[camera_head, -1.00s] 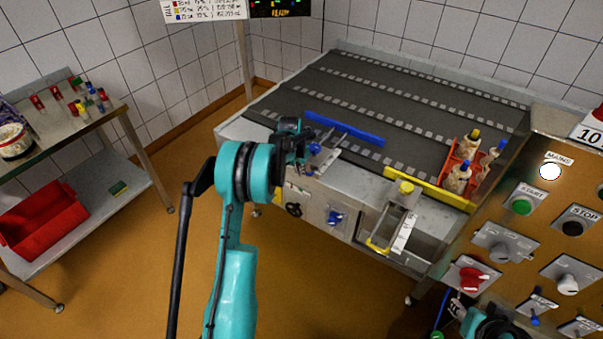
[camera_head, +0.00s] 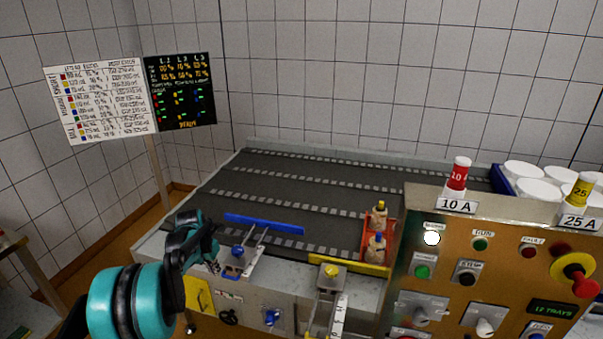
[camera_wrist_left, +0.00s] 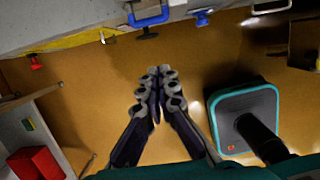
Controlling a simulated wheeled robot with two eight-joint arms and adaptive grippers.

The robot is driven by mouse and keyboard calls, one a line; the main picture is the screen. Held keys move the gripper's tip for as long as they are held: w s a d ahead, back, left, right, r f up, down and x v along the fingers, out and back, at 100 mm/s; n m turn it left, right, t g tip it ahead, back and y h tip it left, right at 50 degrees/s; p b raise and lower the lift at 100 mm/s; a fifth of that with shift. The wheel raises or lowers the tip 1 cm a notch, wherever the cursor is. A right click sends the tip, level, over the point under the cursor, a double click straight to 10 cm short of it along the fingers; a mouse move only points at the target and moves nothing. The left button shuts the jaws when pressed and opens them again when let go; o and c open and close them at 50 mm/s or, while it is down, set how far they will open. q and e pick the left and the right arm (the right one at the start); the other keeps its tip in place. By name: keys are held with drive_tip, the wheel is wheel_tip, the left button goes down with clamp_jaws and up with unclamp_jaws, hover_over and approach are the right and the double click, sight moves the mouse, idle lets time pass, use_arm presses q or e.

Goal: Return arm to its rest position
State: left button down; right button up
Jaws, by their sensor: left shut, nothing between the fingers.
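My left arm comes in at the lower left of the head view, teal and black. Its left gripper (camera_head: 208,258) is just in front of the machine's front-left edge, near the blue clamp. In the left wrist view the gripper (camera_wrist_left: 158,82) points down over the orange-brown floor. Its fingers are together with nothing between them. The machine's edge runs along the top of that view, apart from the fingertips. My right gripper does not show.
The conveyor table (camera_head: 290,190) carries a blue bar (camera_head: 264,224) and a red crate (camera_head: 366,240) with bottles. A control panel (camera_head: 490,270) stands at right, a notice board (camera_head: 97,100) at back left. A red bin (camera_wrist_left: 35,163) shows at the wrist view's lower left.

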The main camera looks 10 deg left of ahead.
use_arm(q)
drive_tip(key=s+d+r+m+t, duration=0.2)
drive_tip(key=s+d+r+m, duration=0.9)
drive_tip(key=d+r+m, duration=0.3)
drive_tip(key=s+d+f+m+t, duration=0.1)
drive_tip(key=s+d+m, duration=0.4)
drive_tip(key=s+m, duration=0.4)
drive_tip(key=s+d+f+m+t, duration=0.1)
drive_tip(key=s+d+m, duration=0.4)
drive_tip(key=s+m, duration=0.4)
drive_tip(key=m, duration=0.3)
drive_tip(key=shift+s+f+t, duration=0.15)
drive_tip(key=shift+f+t, duration=0.15)
drive_tip(key=shift+f, duration=0.1)
